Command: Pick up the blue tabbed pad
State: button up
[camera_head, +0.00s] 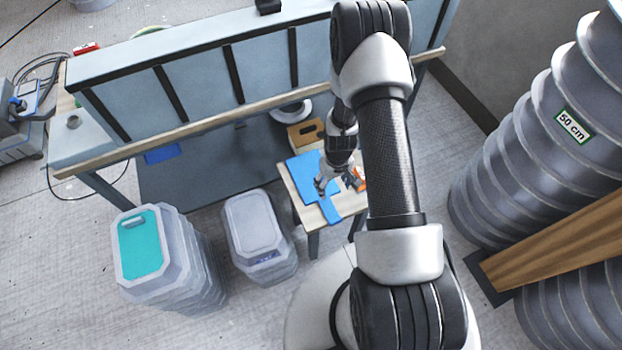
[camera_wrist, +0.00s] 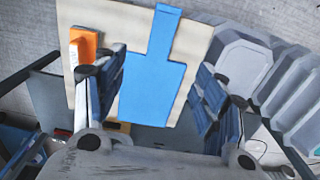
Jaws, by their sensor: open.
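The blue tabbed pad (camera_head: 306,169) lies flat on a small light wooden table (camera_head: 343,206), its narrow tab pointing to the front edge. In the wrist view the pad (camera_wrist: 150,92) shows between the two fingers, its tab pointing up in the picture. My gripper (camera_head: 336,184) is above the table and over part of the pad. In the wrist view my gripper (camera_wrist: 157,82) has its fingers wide apart with nothing between them. The gap in height between fingertips and pad is hard to tell. My gripper and wrist hide part of the pad in the head view.
An orange item (camera_wrist: 84,44) is at the table's edge beside one finger. A brown box with a slot (camera_head: 304,133) stands behind the table. Grey stacked moulds (camera_head: 253,222) and a teal-topped stack (camera_head: 140,245) stand left. Large ribbed moulds (camera_head: 520,150) stand right.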

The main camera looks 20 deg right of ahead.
jog(key=b, duration=0.3)
send_over(330, 211)
jog(key=f, duration=1.2)
jog(key=shift+w+d+f, duration=0.15)
jog(key=shift+w+d, duration=0.05)
jog(key=shift+w, duration=0.1)
jog(key=f, duration=0.1)
jog(key=f+b, duration=0.1)
jog(key=f, duration=0.3)
jog(key=shift+s+a+f+b, duration=0.15)
jog(key=shift+s+a+b, duration=0.1)
jog(key=shift+b, duration=0.1)
jog(key=shift+c, duration=0.6)
jog(key=c, duration=0.9)
jog(key=shift+r, duration=0.2)
